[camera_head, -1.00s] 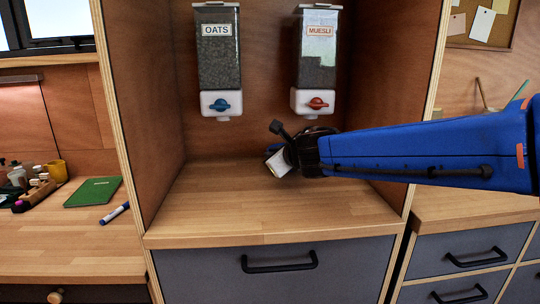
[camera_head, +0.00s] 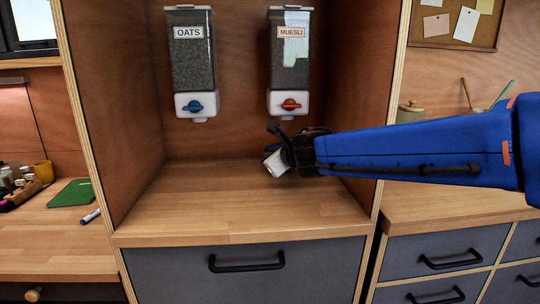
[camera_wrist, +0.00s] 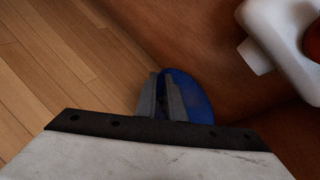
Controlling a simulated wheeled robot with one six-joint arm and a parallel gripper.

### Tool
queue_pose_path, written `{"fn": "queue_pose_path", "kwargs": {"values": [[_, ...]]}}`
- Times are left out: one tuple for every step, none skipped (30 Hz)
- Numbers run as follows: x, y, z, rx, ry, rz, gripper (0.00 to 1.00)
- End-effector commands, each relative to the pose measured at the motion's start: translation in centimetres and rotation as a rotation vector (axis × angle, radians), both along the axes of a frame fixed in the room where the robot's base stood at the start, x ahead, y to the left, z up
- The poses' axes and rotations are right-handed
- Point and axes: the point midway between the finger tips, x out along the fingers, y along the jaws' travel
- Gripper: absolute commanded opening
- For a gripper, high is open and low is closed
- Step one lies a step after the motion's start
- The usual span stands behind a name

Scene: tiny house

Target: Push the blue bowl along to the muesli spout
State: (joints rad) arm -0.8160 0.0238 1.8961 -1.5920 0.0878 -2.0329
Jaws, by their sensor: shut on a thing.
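The blue bowl (camera_wrist: 190,94) shows in the wrist view as a blue curved piece at and behind my fingertips. In the head view it is almost wholly hidden behind my gripper (camera_head: 270,158). My gripper (camera_wrist: 162,98) is shut on the bowl, low over the wooden counter, with its fingers either side of the bowl's wall. The muesli dispenser (camera_head: 289,60) hangs on the back wall, with a red knob and a white spout (camera_head: 288,117). The spout also shows at upper right in the wrist view (camera_wrist: 256,58). My gripper is below and slightly left of it.
The oats dispenser (camera_head: 192,60) with a blue knob hangs to the left. The alcove has wooden side walls. The counter (camera_head: 220,212) is clear at the front and left. A green book (camera_head: 72,192) and a marker (camera_head: 90,216) lie on the left worktop.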

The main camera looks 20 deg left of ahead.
Motion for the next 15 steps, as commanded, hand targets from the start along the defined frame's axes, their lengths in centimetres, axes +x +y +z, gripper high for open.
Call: {"fn": "queue_pose_path", "kwargs": {"values": [[0.02, -0.03, -0.06, -0.001, 0.001, 0.000, 0.00], [0.02, -0.03, -0.06, -0.001, 0.001, 0.000, 0.00], [0.01, -0.02, -0.07, -0.001, 0.001, 0.000, 0.00], [0.01, -0.02, -0.07, -0.001, 0.001, 0.000, 0.00], [0.01, -0.02, -0.07, -0.001, 0.001, 0.000, 0.00], [0.01, -0.02, -0.07, -0.001, 0.001, 0.000, 0.11], [0.01, -0.02, -0.07, -0.001, 0.001, 0.000, 0.18], [0.01, -0.02, -0.07, -0.001, 0.001, 0.000, 0.25], [0.01, -0.02, -0.06, -0.001, 0.001, 0.000, 0.30], [0.01, -0.02, -0.06, -0.001, 0.001, 0.000, 0.30], [0.01, -0.02, -0.05, -0.001, 0.001, 0.000, 0.30], [0.00, -0.01, -0.04, -0.001, 0.001, 0.000, 0.30], [0.00, -0.01, -0.04, -0.001, 0.001, 0.000, 0.30], [0.00, -0.01, -0.03, -0.001, 0.001, 0.000, 0.30], [0.00, -0.01, -0.03, 0.000, 0.000, 0.000, 0.30]]}}
